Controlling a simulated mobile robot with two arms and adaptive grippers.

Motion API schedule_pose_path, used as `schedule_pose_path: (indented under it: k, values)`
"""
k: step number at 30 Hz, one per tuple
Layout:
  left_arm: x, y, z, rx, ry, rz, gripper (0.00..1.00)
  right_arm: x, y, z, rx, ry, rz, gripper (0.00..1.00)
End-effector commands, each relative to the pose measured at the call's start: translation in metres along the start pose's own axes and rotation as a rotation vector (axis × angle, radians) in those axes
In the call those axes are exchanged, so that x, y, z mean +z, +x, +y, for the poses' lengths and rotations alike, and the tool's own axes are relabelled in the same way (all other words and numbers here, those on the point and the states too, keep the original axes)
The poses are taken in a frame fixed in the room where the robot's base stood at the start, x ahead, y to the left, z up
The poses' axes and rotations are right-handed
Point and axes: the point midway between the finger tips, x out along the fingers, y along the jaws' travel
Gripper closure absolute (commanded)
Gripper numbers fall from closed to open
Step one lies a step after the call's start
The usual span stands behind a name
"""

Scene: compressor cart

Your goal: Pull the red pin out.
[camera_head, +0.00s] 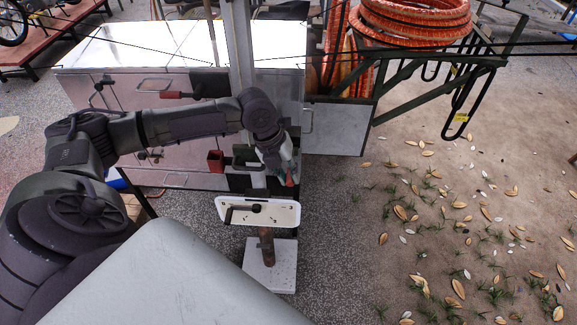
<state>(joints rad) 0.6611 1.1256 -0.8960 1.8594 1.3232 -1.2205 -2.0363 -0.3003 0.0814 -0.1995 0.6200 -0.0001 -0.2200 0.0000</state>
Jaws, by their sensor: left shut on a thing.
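My left arm reaches in from the left across the front of the cart (150,90). Its gripper (283,172) points down beside the cart's front right corner, above the white tray. The gripper is shut, and a small red piece that looks like the red pin (291,181) shows at its fingertips. The fingers hide most of the pin and whatever it sits in. I cannot tell whether it is still seated. My right gripper is not in view.
A white tray (285,213) with a dark handle sits just below the gripper, above a pale foot plate (272,278). A red block (215,160) and a red handle (172,95) are on the cart front. Coiled orange hose (412,20) hangs at right. Leaf-strewn ground lies open at right.

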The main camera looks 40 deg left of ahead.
Motion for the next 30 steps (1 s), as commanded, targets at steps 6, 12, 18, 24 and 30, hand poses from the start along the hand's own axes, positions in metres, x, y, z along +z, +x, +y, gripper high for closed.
schedule_pose_path:
  k: [6,12,18,24,30]
  values:
    - [-0.011,-0.001,-0.001,0.001,0.001,0.001,1.0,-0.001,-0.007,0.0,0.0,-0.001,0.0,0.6]
    - [-0.021,-0.001,-0.001,0.0,0.001,0.001,1.0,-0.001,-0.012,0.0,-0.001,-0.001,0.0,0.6]
    - [-0.025,0.0,-0.001,-0.001,0.0,0.0,1.0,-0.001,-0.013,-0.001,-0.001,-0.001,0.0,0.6]
    - [-0.025,0.0,-0.001,-0.001,0.0,0.0,1.0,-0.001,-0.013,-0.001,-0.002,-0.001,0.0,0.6]
    - [-0.025,0.0,-0.001,-0.001,0.0,0.0,1.0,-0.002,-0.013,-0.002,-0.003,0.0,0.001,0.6]
